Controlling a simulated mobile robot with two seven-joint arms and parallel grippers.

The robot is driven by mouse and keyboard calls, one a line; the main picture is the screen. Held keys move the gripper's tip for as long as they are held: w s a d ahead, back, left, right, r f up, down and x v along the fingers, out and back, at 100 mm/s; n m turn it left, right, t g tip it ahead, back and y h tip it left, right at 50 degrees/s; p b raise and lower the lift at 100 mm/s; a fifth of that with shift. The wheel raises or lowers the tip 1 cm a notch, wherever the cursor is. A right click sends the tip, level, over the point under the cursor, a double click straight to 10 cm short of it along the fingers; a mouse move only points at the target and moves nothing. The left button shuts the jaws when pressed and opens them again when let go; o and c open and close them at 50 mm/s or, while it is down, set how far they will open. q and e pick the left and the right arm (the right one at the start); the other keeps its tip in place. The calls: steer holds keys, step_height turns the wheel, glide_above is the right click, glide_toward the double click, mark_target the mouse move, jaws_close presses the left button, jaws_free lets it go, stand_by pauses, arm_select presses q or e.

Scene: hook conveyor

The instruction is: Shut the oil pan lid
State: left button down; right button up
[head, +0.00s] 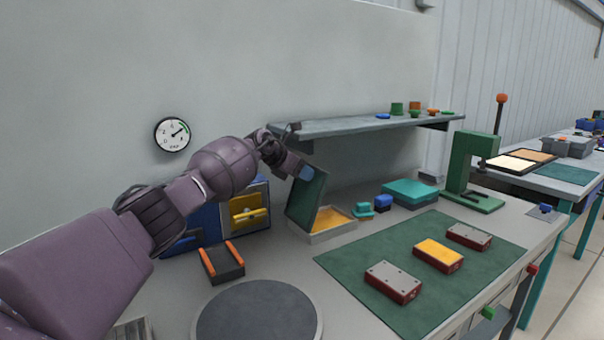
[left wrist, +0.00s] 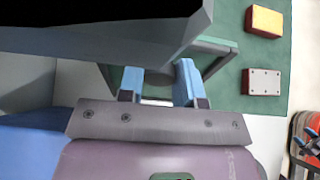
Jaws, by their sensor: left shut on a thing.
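The oil pan (head: 333,236) is a shallow light-grey tray with orange-yellow contents, on the bench below the wall shelf. Its dark green lid (head: 305,200) stands steeply open along the tray's left side. My left gripper (head: 303,172) reaches in from the left and is shut on the lid at its upper edge. In the left wrist view the blue fingertips of my left gripper (left wrist: 158,84) are a little apart, with part of the lid (left wrist: 212,62) beside and behind them. The exact contact is partly hidden. My right gripper is not in view.
The wall shelf (head: 340,127) hangs close above my left gripper. A blue box with a yellow handle (head: 248,209) stands left of the pan. A green mat (head: 345,262) lies in front.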

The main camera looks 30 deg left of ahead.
arm_select(q)
steer(key=shift+f, duration=0.1)
steer(key=c, duration=0.9)
jaws_free()
steer(key=shift+o, duration=0.6)
steer(key=p+v, duration=0.3)
steer(key=v, duration=0.7)
steer(key=shift+s+a+r, duration=0.25)
steer(key=shift+s, duration=0.05)
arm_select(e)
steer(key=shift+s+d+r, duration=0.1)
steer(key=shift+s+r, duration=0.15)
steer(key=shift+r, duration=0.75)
arm_select(q)
steer(key=shift+r, duration=0.15)
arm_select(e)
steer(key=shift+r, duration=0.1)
